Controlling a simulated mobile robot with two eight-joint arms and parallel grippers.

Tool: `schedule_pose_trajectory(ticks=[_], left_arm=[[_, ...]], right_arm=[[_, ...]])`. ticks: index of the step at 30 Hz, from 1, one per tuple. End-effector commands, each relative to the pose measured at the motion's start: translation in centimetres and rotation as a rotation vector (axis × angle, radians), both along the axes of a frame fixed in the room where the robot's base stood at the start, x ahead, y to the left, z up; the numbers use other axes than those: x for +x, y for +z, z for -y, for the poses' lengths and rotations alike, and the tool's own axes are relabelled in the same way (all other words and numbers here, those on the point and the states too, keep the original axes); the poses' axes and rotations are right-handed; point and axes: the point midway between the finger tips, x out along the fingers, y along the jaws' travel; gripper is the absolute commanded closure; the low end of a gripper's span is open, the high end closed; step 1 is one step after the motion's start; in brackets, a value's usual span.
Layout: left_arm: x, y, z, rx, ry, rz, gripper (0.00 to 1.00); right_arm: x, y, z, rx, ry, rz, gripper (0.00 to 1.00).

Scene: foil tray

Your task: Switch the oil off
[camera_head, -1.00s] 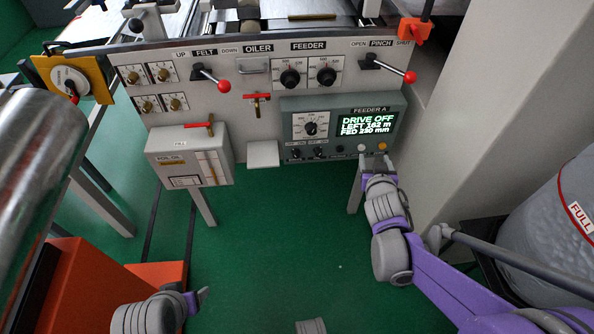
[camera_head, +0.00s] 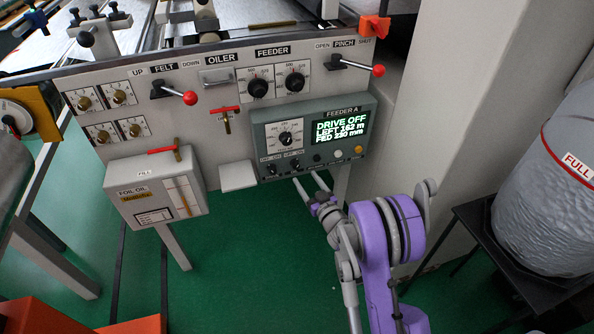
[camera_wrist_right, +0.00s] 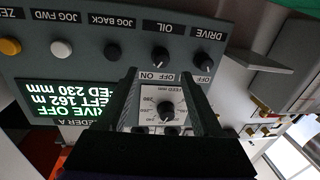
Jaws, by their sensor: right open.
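The grey FEEDER A box (camera_head: 262,125) carries the small black OIL knob (camera_head: 295,163), right of the similar DRIVE knob (camera_head: 272,168). In the right wrist view, which is upside down, the OIL knob (camera_wrist_right: 160,56) shows just beyond the fingertips, with ON and OFF marks by it. I cannot tell which way its pointer faces. My right gripper (camera_head: 307,180) is open and empty, below the box's lower edge in the head view. In the right wrist view its dark fingers (camera_wrist_right: 162,82) stand apart, with the feed dial (camera_wrist_right: 166,107) visible between them. My left gripper is out of view.
The display (camera_head: 340,128) reads DRIVE OFF. Jog buttons (camera_head: 340,155) sit right of the knobs. A foil oil box (camera_head: 155,200) and a small ledge (camera_head: 238,176) stand out to the left. A drum marked FULL (camera_head: 550,190) stands at right.

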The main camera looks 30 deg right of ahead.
Motion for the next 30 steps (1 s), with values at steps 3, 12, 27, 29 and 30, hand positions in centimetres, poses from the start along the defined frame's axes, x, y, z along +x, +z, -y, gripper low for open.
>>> schedule_pose_trajectory(ticks=[3, 12, 27, 29, 30], left_arm=[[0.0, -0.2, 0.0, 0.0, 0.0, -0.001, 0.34], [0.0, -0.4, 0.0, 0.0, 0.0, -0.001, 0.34], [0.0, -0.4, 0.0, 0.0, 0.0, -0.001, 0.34], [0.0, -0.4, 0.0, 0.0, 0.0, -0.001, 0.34], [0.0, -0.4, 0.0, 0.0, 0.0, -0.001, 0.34]], right_arm=[[2.4, -0.1, 0.2, 0.001, 0.001, -0.001, 0.33], [5.8, 0.0, 0.5, 0.0, -0.001, -0.001, 0.33], [6.1, 0.0, 0.6, 0.0, -0.002, -0.001, 0.63], [6.1, 0.0, 0.6, 0.0, -0.002, -0.001, 0.74], [6.1, 0.0, 0.6, 0.0, -0.002, -0.001, 0.81]])
